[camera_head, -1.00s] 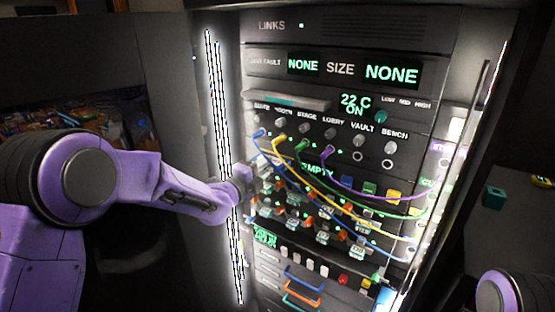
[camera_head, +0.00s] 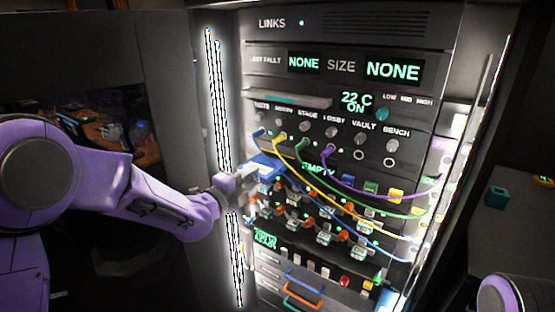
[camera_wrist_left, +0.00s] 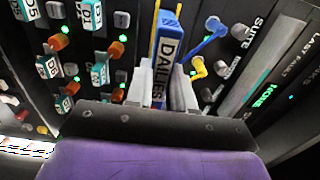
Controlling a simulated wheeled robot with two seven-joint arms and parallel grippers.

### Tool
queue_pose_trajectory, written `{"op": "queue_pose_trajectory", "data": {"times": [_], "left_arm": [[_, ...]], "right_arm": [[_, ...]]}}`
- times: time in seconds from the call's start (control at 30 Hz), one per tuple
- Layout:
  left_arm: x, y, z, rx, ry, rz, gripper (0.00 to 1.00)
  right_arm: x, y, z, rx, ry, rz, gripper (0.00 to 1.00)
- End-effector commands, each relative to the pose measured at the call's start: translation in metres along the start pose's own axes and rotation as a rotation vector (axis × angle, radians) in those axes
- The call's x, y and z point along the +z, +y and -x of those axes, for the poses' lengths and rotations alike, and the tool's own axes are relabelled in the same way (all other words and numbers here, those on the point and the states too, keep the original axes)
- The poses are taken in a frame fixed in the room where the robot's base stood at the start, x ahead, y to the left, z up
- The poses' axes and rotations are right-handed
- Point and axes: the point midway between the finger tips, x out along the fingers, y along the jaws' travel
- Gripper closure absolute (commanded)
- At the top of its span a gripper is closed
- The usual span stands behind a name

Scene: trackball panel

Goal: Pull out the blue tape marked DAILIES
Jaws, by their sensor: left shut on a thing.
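The blue tape marked DAILIES (camera_wrist_left: 167,48) stands between the two pale fingers of my left gripper (camera_wrist_left: 163,90) in the left wrist view, its label facing me. The fingers are shut on it. My right gripper is out of view.
Blue, yellow, green and purple cables (camera_head: 362,197) droop across the rack front close to the tape. Labelled modules with orange parts (camera_head: 325,232) sit below. A bright vertical light strip (camera_head: 218,110) runs just left of the rack. A teal box (camera_head: 496,197) lies at right.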

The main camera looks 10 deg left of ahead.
Motion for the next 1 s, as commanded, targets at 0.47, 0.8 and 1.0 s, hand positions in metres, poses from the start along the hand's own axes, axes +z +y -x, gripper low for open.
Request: {"op": "queue_pose_trajectory", "data": {"times": [0.47, 0.8, 1.0], "left_arm": [[0.000, -0.001, 0.006, -0.003, -0.001, 0.000, 1.00], [0.000, -0.001, 0.016, -0.003, -0.001, 0.001, 1.00], [0.000, -0.001, 0.016, -0.003, -0.001, 0.001, 1.00]], "right_arm": [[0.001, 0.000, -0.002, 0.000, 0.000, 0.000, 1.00], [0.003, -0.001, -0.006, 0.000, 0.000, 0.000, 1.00], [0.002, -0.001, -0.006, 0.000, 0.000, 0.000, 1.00]]}}
